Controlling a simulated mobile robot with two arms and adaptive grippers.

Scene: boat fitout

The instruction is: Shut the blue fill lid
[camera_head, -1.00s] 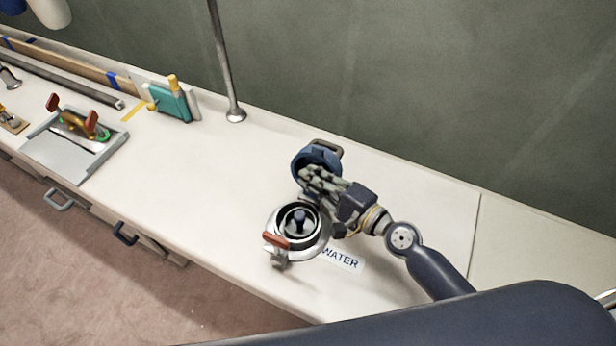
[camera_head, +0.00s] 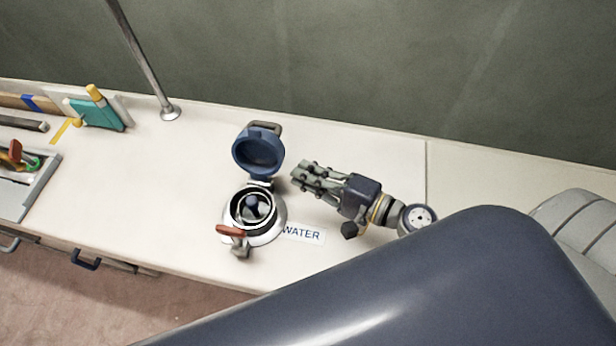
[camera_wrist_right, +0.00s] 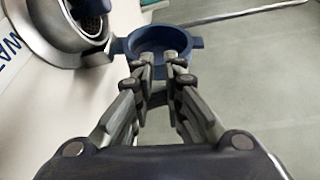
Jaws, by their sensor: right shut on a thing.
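The blue fill lid (camera_head: 258,152) stands open, tipped up behind the round metal water fill (camera_head: 272,230). A grey handle shows behind the lid. My right gripper (camera_head: 299,174) is just right of the lid, fingers pointing at it. In the head view a narrow strip of countertop shows between fingertips and lid. In the right wrist view the lid (camera_wrist_right: 158,43) is beyond the tips of the right gripper (camera_wrist_right: 165,62). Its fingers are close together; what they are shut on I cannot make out. My left gripper is not in view.
A red-handled fitting (camera_head: 236,236) sits at the fill's front edge. A WATER label (camera_head: 303,234) lies right of it. A metal post (camera_head: 160,85) stands behind left. Tools and a teal block (camera_head: 97,113) are at the far left. The counter between is clear.

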